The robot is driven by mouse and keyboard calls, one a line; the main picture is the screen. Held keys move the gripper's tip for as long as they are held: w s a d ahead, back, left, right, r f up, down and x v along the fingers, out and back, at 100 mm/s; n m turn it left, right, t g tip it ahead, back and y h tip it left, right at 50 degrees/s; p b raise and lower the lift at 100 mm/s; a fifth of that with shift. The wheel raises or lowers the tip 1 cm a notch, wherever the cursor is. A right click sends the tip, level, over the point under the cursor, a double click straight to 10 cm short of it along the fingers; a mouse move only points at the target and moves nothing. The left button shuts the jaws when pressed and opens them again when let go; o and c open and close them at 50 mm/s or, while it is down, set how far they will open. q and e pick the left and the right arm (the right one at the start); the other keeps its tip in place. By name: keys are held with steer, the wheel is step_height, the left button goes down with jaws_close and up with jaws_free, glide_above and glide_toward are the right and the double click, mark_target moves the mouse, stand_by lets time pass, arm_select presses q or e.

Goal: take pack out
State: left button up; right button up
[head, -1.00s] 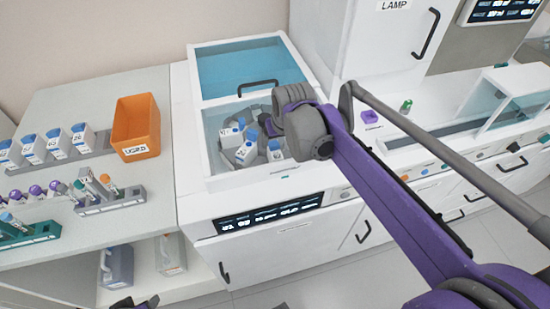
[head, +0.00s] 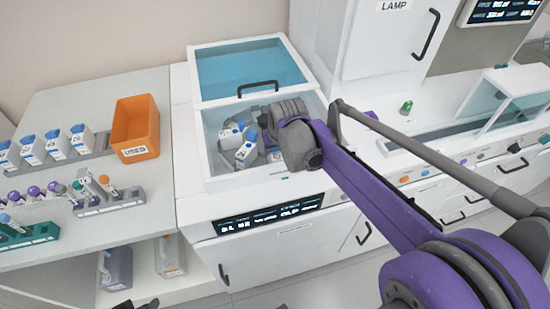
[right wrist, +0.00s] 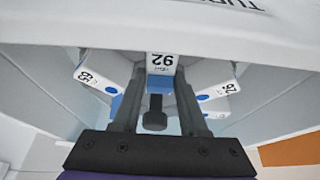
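Several white packs with blue caps, among them one pack (head: 231,138) and another (head: 246,154), stand tilted in a ring inside the open white centrifuge (head: 209,163). My right gripper reaches down into the centrifuge from the right; its fingers are hidden behind its wrist in the head view. In the right wrist view my right gripper (right wrist: 158,80) has its fingers apart, on either side of a numbered pack (right wrist: 162,62). I see no clear grip on it. Packs to the left (right wrist: 97,78) and right (right wrist: 218,91) flank it. A dark tip of my left gripper (head: 124,304) shows at the bottom edge.
The centrifuge's blue glass lid (head: 240,68) stands raised behind it. An orange bin (head: 135,128) stands on the left counter, beside racks of bottles (head: 57,143) and tubes (head: 105,197). A tall white cabinet (head: 365,45) rises behind my right arm. The counter near the orange bin has free room.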

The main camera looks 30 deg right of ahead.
jaws_close()
